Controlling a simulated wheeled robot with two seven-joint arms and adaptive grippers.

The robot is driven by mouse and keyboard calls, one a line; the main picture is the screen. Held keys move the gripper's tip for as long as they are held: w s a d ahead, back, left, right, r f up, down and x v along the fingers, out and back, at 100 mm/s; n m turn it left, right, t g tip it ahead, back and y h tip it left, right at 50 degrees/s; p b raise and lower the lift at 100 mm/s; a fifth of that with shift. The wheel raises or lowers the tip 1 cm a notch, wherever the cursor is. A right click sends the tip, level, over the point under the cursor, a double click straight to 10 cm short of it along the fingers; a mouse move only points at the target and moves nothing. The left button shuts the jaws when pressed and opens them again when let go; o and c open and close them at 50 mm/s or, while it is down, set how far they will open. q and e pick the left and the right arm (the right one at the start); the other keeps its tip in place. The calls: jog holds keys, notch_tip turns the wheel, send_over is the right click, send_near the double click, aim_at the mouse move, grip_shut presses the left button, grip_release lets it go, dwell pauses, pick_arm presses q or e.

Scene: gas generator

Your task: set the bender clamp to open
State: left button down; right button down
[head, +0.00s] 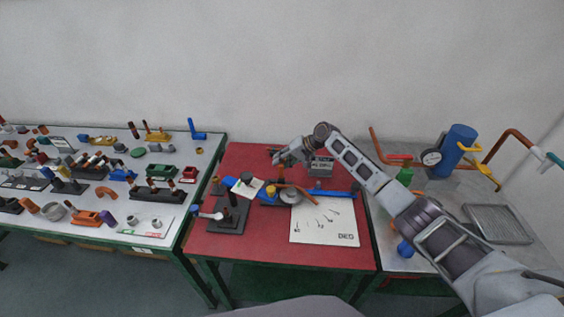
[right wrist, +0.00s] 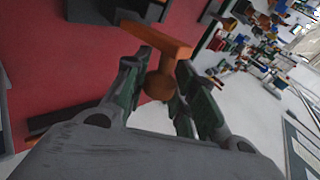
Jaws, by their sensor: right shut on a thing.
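My right gripper (head: 277,158) is low over the back of the red table (head: 232,160). In the right wrist view, its two fingers (right wrist: 164,68) are closed around the round knob (right wrist: 159,86) of an orange-brown handle (right wrist: 155,38). A flat bar of the handle extends past the fingertips. I cannot tell whether this handle belongs to the bender clamp. What looks like the bender (head: 290,197), with a grey disc, a blue bar and a brown lever, stands mid-table in the head view. The clamp's setting cannot be made out. My left gripper is out of view.
A grey box (head: 321,165) stands behind the bender. A white printed sheet (head: 325,228) lies in front, and a black stand (head: 229,217) is at the left. The left table (head: 92,210) is crowded with parts. A blue cylinder (head: 457,149) with a gauge stands at right.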

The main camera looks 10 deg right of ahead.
jog(key=c, duration=1.1)
grip_release()
jog(key=shift+w+f, duration=0.1)
jog(key=shift+w, duration=0.05)
jog(key=shift+c, duration=0.2)
jog(key=shift+d, duration=0.1)
jog(key=v, duration=1.2)
